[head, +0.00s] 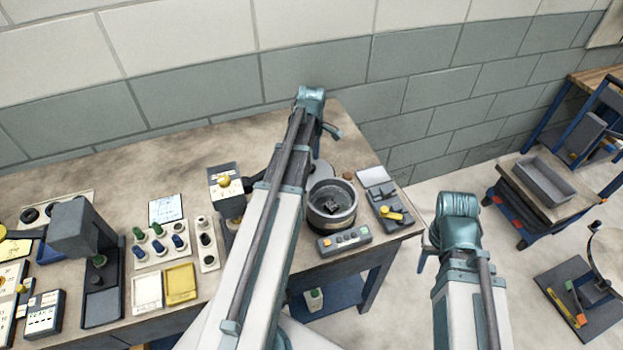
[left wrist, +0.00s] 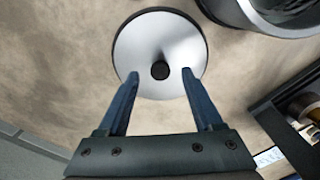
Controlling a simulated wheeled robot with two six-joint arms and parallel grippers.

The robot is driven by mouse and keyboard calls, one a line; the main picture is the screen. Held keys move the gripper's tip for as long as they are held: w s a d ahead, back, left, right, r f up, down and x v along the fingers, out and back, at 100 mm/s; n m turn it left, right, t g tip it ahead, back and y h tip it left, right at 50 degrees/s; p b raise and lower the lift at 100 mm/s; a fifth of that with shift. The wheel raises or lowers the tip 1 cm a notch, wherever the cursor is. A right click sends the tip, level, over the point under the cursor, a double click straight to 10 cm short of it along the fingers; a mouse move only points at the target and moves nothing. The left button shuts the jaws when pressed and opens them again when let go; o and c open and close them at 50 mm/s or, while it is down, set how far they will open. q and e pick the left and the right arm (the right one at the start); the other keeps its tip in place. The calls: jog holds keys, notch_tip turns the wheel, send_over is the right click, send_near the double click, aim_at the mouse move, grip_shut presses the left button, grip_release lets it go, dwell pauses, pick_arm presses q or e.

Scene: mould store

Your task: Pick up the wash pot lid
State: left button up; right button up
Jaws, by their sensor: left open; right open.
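The wash pot lid (left wrist: 160,40) is a round silver disc with a dark rim and a black knob (left wrist: 160,70), lying flat on the bench in the left wrist view. In the head view only a grey part of it (head: 324,172) shows beside my left arm. My left gripper (left wrist: 161,73) is open over the lid, with one fingertip on each side of the knob and apart from it. I cannot tell its exact height. The dark round wash pot (head: 333,221) stands just in front of the lid. My right gripper (head: 424,258) is off the bench's right end, mostly hidden by its wrist.
A control box with buttons (head: 344,241) sits before the pot, and a dark tray with a yellow part (head: 389,208) lies right of it. Bottles, cards and a grey machine (head: 82,230) fill the bench's left. A cart with a grey bin (head: 543,182) stands at right.

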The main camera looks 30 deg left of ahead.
pick_arm(q)
notch_tip(320, 180, down, 2)
jog(key=shift+b, duration=0.5)
jog(key=shift+r, duration=0.15)
grip_shut()
